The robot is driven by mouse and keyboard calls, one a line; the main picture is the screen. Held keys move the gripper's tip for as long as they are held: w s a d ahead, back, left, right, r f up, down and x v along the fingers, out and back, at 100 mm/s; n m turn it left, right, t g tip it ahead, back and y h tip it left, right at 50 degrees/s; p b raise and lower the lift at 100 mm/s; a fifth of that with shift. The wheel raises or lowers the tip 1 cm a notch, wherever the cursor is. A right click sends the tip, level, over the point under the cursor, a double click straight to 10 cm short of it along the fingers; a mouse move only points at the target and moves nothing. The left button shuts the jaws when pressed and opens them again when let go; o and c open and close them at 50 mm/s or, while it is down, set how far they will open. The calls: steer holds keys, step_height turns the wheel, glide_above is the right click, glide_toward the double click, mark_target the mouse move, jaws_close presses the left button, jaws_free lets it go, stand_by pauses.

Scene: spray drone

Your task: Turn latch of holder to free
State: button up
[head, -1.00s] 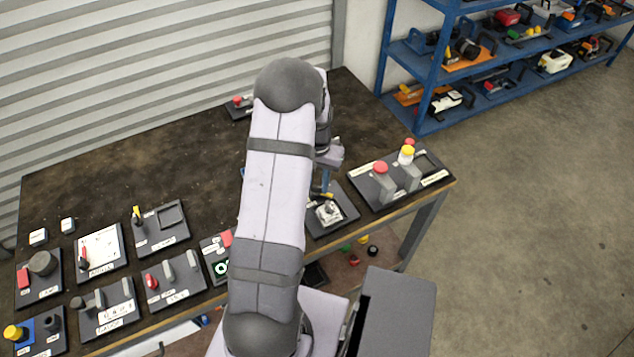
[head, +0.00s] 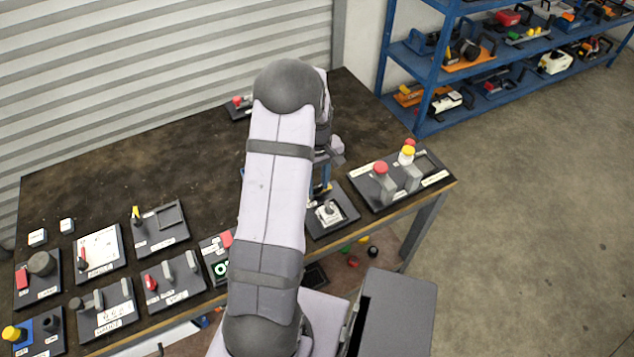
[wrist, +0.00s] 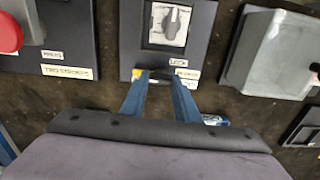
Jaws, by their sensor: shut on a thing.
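The holder (head: 345,222) is a dark plate with a pale square and a grey knob, near the table's front edge. It also shows at top centre in the wrist view (wrist: 134,40), with labels. A small latch with a yellow end (wrist: 138,74) is at the plate's edge nearest my gripper. My gripper (wrist: 157,75) has blue fingers, its tips close together at this latch and shut on it. The fingers cover most of the latch, so its exact angle is hard to tell. In the head view, my gripper (head: 325,185) is partly hidden by my arm.
A panel with red and yellow buttons (head: 437,180) stands close to the right of the holder in the head view. A grey box (wrist: 262,50) is on the other side in the wrist view. Several other panels line the table's left. The table's back middle (head: 150,150) is clear.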

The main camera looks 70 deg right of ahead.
mark_target(316, 186)
steer(key=shift+n, duration=0.3)
steer(key=o, duration=1)
steer(key=shift+o, duration=0.2)
steer(key=shift+r+b, duration=0.9)
steer(key=shift+r, duration=2.8)
steer(key=shift+w, duration=0.1)
